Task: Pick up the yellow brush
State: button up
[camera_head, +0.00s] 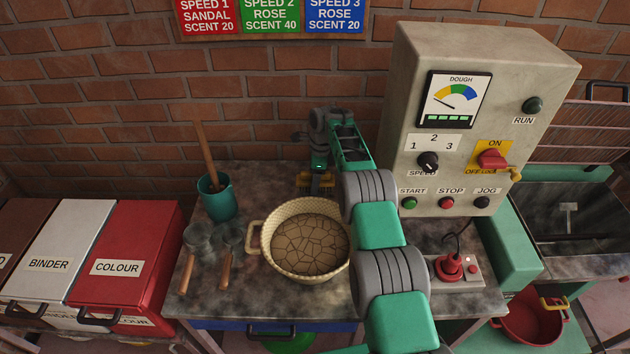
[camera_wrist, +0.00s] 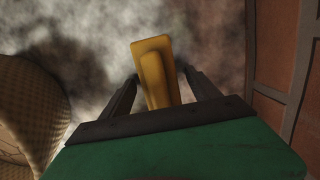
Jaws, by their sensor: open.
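The yellow brush (camera_wrist: 153,72) shows in the wrist view between the two dark fingers of my gripper (camera_wrist: 158,90). The fingers are apart, with a gap visible on each side of the brush. In the head view the brush (camera_head: 303,181) is at the back of the table, behind the basket, partly hidden by my gripper (camera_head: 320,184), which is right over it. I cannot tell whether either finger touches the brush.
A woven basket (camera_head: 256,240) with a cracked brown mass stands just in front of the brush. A teal cup (camera_head: 217,203) with a wooden handle and two wooden-handled tools (camera_head: 225,268) are to the left. The brick wall (camera_head: 270,120) is close behind. A control box (camera_head: 470,120) stands right.

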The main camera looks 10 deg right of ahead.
jog(key=shift+f, duration=0.35)
jog(key=shift+c, duration=0.5)
jog(key=c, duration=1.4)
jog(key=shift+c, duration=0.2)
notch_tip(320, 180, up, 9)
jog(key=p, duration=0.3)
jog(key=shift+r+p, duration=0.1)
jog(key=shift+p, duration=0.25)
jog(key=shift+r+p, duration=0.5)
jog(key=shift+p, duration=0.1)
jog(key=shift+f, duration=0.1)
